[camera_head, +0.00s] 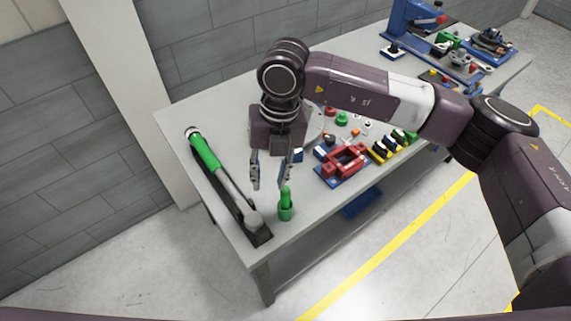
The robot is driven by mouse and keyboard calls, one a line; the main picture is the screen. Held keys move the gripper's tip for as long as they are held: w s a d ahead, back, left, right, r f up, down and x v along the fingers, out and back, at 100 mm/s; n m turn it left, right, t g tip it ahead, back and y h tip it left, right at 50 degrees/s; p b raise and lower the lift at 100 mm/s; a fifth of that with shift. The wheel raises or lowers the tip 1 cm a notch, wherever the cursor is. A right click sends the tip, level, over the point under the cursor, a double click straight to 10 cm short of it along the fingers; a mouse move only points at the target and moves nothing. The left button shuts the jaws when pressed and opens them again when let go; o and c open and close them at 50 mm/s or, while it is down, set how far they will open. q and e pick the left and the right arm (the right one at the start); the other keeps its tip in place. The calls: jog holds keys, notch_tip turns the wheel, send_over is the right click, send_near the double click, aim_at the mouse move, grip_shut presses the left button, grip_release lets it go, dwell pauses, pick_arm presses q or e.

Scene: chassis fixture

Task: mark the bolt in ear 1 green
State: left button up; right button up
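A green marker-like thing (286,196) stands upright in a green holder (286,213) near the table's front left edge. My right gripper (270,183) points down just above and left of it, with its two fingers apart and nothing seen between them. The right finger's tip is close to the green top; I cannot tell whether they touch. A red chassis-like fixture (344,160) sits on a blue plate (341,180) to the right. Its ears and bolts are too small to tell apart, and I cannot pick out ear 1. My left gripper is not in view.
Yellow and black blocks (381,153) stand right of the fixture. A blue press-like machine (408,22) stands at the far end. My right arm crosses above the table.

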aim_at(285, 189)
jog(key=d, duration=0.1)
jog(key=w+d+h, duration=0.1)
jog(key=w+d, duration=0.1)
jog(key=shift+d+r+m+t, duration=0.1)
jog(key=shift+r+m+t, duration=0.2)
jog(key=shift+t, duration=0.1)
jog(key=shift+w+d+f, duration=0.1)
jog(key=shift+d+f, duration=0.05)
notch_tip(285, 189, down, 6)
jog(key=b, duration=0.2)
jog(key=shift+b, duration=0.3)
notch_tip(285, 189, down, 4)
jog(key=b, duration=0.4)
jog(key=shift+r, duration=0.2)
grip_shut()
jog(key=shift+r, duration=0.1)
